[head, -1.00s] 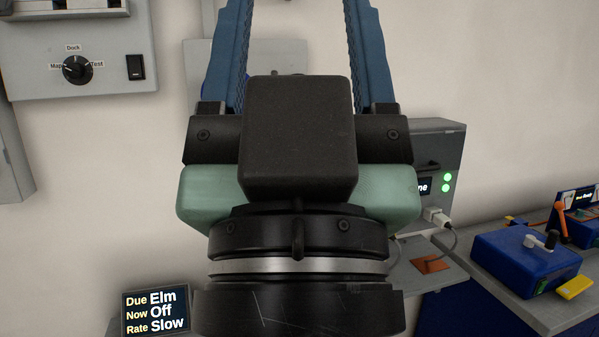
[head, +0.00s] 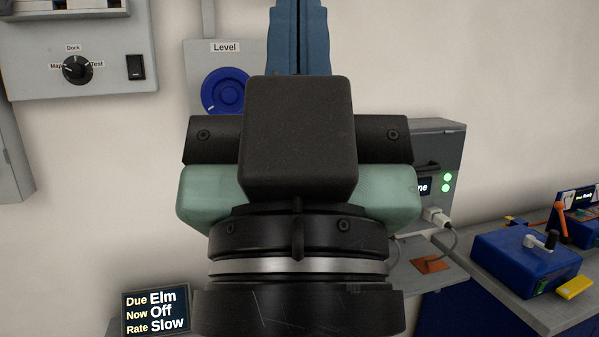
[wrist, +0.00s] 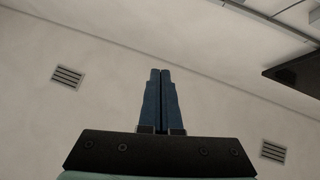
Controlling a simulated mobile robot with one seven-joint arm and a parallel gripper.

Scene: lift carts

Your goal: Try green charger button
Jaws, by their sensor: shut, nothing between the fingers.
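A grey box (head: 437,140), seemingly the charger, stands behind and to the right of my gripper in the head view. Two round green lit spots (head: 447,182) sit one above the other on its front; I cannot tell if either is a button. A small screen (head: 424,187) beside them shows only "ne"; my gripper hides the rest of the front. A white plug (head: 436,216) with a cable sits low on the box. My gripper (head: 299,8) points up with its blue fingers together and empty. The wrist view shows the closed fingertips (wrist: 160,72) against bare wall or ceiling.
A blue dial (head: 226,91) labelled "Level" is on a wall panel. A panel with a Map/Dock/Test knob (head: 77,70) and black switch (head: 136,67) is upper left. A sign (head: 155,312) reads Due Elm, Now Off, Rate Slow. A blue box (head: 527,260) with a crank stands right.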

